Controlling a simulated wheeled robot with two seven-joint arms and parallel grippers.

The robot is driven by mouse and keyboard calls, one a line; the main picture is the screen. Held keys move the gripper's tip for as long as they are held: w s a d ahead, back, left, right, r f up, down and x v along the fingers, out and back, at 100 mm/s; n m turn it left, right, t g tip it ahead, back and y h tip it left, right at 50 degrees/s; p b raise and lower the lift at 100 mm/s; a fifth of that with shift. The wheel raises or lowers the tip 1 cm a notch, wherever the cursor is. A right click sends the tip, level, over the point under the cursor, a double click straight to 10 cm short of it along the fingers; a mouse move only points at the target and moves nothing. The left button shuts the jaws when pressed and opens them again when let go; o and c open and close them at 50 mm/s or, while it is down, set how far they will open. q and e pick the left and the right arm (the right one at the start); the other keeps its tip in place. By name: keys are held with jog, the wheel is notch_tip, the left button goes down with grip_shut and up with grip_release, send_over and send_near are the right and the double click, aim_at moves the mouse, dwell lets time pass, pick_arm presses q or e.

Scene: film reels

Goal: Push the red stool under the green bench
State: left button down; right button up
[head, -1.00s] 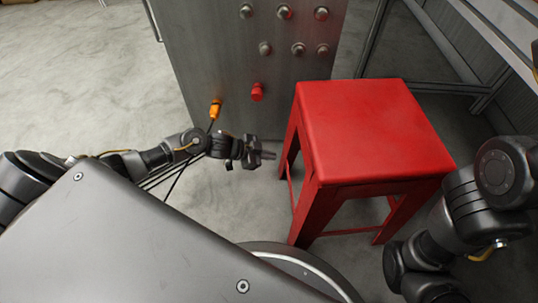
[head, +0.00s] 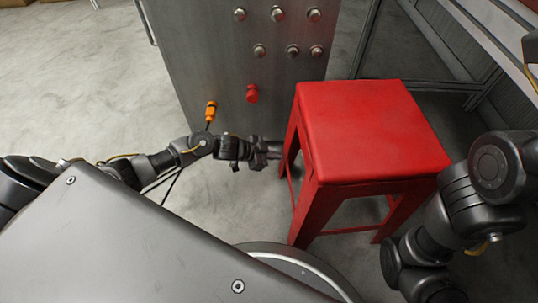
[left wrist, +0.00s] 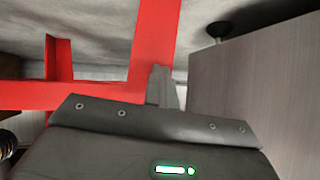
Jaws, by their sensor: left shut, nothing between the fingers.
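The red stool (head: 370,130) stands upright on the floor, right of centre in the head view. Its red legs and rails (left wrist: 150,45) fill the upper left of the left wrist view. My left gripper (head: 274,152) is shut and empty, low beside the stool's left side. Its closed fingers (left wrist: 163,88) point at a red leg; whether they touch it I cannot tell. A grey metal frame with a pale top (head: 492,40) stands behind and right of the stool; I see no green on it. My right arm is at the right; its gripper does not show.
A grey metal cabinet (head: 225,75) with several knobs stands close behind my left gripper. An orange plug (head: 210,111) and a red knob (head: 252,94) are on its lower front. The pale floor (head: 70,85) at the left is clear.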

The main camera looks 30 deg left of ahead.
aim_at(284, 153)
pick_arm(q)
jog(key=shift+w+d+f, duration=0.1)
jog(key=shift+w+d, duration=0.25)
jog(key=shift+d, duration=0.55)
jog(key=shift+w+d+r, duration=0.1)
jog(key=shift+w+d, duration=0.2)
jog(key=shift+d, duration=0.6)
jog(key=shift+w+d+f, duration=0.1)
jog(key=shift+w+d, duration=0.25)
jog(key=shift+d, duration=0.55)
jog(key=shift+w+d+p, duration=0.35)
jog(key=shift+d, duration=0.25)
jog(key=shift+w+d+p, duration=0.3)
jog(key=shift+d, duration=0.25)
jog(key=a+p, duration=0.1)
jog(key=s+a+r+p, duration=0.1)
jog(key=a, duration=0.1)
jog(key=s+a+r+p, duration=0.1)
jog(key=shift+s+a+p, duration=0.1)
jog(key=shift+a+p, duration=0.3)
jog(key=shift+s+a, duration=0.25)
jog(key=shift+a, duration=0.35)
